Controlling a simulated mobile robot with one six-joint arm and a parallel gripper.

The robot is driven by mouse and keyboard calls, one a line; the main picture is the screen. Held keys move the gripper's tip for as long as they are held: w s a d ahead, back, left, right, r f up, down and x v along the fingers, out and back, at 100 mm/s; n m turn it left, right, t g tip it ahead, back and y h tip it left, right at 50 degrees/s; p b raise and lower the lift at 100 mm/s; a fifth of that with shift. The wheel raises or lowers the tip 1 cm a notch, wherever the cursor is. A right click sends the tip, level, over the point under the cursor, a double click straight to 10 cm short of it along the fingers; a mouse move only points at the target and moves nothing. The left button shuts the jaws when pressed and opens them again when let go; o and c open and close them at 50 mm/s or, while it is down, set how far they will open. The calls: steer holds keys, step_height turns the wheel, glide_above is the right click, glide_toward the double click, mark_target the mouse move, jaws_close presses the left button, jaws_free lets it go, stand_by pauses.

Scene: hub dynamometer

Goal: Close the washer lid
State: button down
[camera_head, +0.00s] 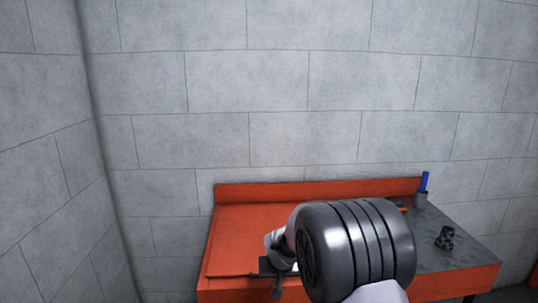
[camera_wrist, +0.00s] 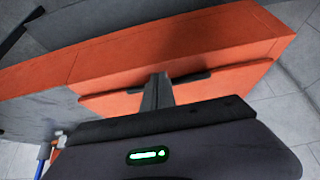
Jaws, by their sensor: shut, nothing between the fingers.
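The orange washer lid (camera_head: 238,240) lies roughly flat on the left part of the orange washer (camera_head: 318,190) in the head view. In the wrist view the lid (camera_wrist: 115,103) shows its front edge and a dark bar handle (camera_wrist: 190,78). I cannot tell whether a thin gap remains under the lid's edge. My gripper (camera_head: 277,291) is at the lid's front edge, partly hidden by my arm. In the wrist view my gripper (camera_wrist: 160,76) has its fingers shut together with nothing between them. The fingertips overlap the handle in the picture; I cannot tell whether they touch it.
A grey stone-like top (camera_head: 450,252) lies to the right of the lid. On it are a small dark fitting (camera_head: 445,238) and a grey cup (camera_head: 421,200) holding a blue item (camera_head: 424,181). A grey block wall (camera_head: 300,90) stands behind, with another wall at left.

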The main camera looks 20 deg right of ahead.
steer(key=shift+f, duration=0.75)
steer(key=s+a+r+m+p, duration=0.1)
steer(key=s+a+r, duration=0.1)
steer(key=s+r, duration=0.9)
steer(key=s+a+r+m+p, duration=0.1)
steer(key=s+a+r, duration=0.2)
steer(key=s+r, duration=0.8)
steer(key=s+a+f+y, duration=0.1)
steer(key=s+a, duration=0.1)
steer(key=s, duration=0.5)
steer(key=s+a+f+y, duration=0.1)
steer(key=s+a+y, duration=0.1)
steer(key=s, duration=0.5)
steer(key=shift+s+a+f, duration=0.2)
steer(key=shift+a, duration=0.2)
